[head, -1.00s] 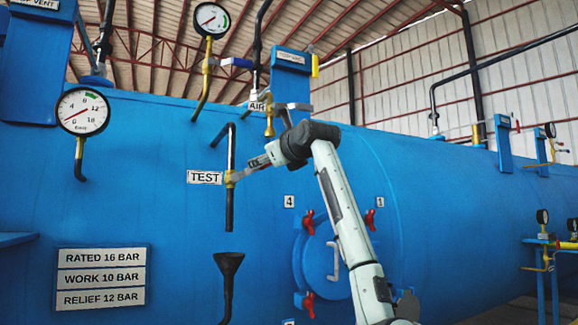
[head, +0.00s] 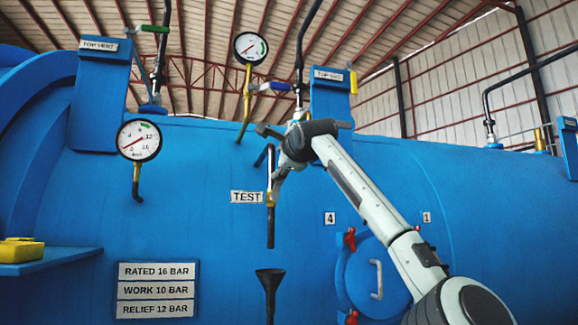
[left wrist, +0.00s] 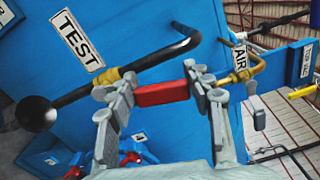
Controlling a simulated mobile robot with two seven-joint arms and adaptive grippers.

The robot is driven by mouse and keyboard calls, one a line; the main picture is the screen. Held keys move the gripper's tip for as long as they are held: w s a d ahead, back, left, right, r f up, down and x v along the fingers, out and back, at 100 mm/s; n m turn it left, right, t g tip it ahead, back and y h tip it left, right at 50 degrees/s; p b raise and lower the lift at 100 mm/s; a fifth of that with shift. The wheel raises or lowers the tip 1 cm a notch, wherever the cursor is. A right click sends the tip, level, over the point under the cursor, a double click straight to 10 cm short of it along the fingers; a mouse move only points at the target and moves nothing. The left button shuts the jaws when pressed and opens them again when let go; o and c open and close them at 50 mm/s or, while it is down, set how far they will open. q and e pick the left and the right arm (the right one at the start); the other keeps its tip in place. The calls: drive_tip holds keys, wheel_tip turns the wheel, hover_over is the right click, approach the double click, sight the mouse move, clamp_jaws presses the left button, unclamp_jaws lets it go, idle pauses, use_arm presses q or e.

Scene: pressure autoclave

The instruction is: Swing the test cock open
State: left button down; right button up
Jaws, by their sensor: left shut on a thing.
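The test cock's brass body (head: 270,198) sits on a black vertical pipe (head: 270,230) beside the TEST label (head: 247,197). The brass body also shows in the left wrist view (left wrist: 112,80), where a red lever (left wrist: 162,94) extends from it. My left gripper (head: 277,180) is close at the right of the pipe, its fingers pointing down. In the left wrist view my left gripper (left wrist: 155,93) has a finger at each end of the red lever and is shut on it. The lever is hidden by the fingers in the head view. My right gripper is not in view.
A black funnel (head: 270,280) stands below the pipe's open end. A pressure gauge (head: 139,140) is at the left, and another gauge (head: 250,47) is above. A round hatch (head: 375,275) with red clamps is at the lower right. A blue shelf (head: 45,260) juts out at the left.

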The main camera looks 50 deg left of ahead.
use_arm(q)
drive_tip(key=shift+s+a+n, duration=0.2)
drive_tip(key=shift+s+n, duration=0.25)
drive_tip(key=shift+n, duration=0.25)
drive_tip(key=shift+s+a+n, duration=0.2)
drive_tip(key=shift+s+n, duration=0.25)
drive_tip(key=shift+n, duration=0.25)
drive_tip(key=c, duration=0.9)
unclamp_jaws()
drive_tip(key=v, duration=1.2)
